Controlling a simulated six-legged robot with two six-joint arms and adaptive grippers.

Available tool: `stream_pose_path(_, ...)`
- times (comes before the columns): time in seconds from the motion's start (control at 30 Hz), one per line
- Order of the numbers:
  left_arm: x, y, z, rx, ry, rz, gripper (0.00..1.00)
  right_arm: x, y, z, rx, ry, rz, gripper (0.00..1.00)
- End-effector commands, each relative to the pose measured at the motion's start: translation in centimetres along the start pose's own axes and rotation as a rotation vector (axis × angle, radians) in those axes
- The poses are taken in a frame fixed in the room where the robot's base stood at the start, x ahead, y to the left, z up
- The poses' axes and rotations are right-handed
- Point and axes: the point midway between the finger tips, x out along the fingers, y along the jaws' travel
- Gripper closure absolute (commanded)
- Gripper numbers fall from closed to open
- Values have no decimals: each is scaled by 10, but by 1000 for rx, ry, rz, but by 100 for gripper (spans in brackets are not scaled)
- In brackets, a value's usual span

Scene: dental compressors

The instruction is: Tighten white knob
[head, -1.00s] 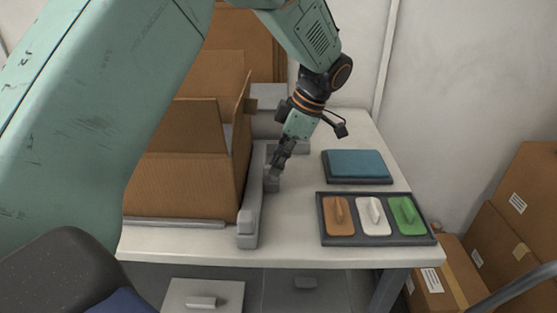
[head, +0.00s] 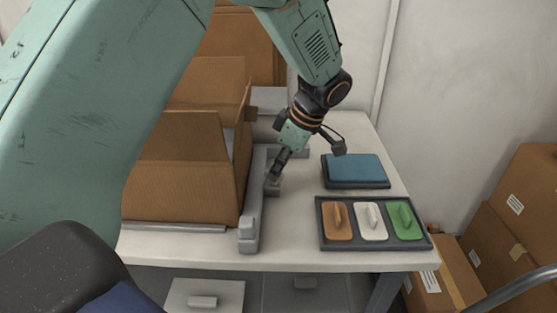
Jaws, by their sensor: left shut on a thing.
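My left gripper (head: 274,177) reaches down to the grey rail-like fixture beside the open cardboard box. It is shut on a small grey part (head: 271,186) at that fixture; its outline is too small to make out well. A white piece with a raised grip (head: 371,221) sits in the middle slot of a dark tray (head: 378,244), between an orange piece (head: 337,221) and a green piece (head: 404,220). I cannot tell whether this white piece is the white knob. My left gripper is apart from the tray, to its upper left. My right gripper is not in view.
The open cardboard box (head: 178,190) stands left of the grey fixture (head: 250,222) on the white table (head: 290,258). A blue pad (head: 355,169) lies behind the tray. Cardboard boxes (head: 510,215) are stacked on the right. Bare table lies between fixture and tray.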

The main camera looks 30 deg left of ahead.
Motion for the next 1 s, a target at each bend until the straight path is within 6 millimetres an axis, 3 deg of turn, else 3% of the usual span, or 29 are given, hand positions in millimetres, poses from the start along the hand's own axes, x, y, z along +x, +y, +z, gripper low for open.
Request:
stream_pose_path(0.37,3,-7,0,335,-1,131,100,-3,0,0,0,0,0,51)
stream_pose_path(1.0,7,-12,-3,882,-6,359,100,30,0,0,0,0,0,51)
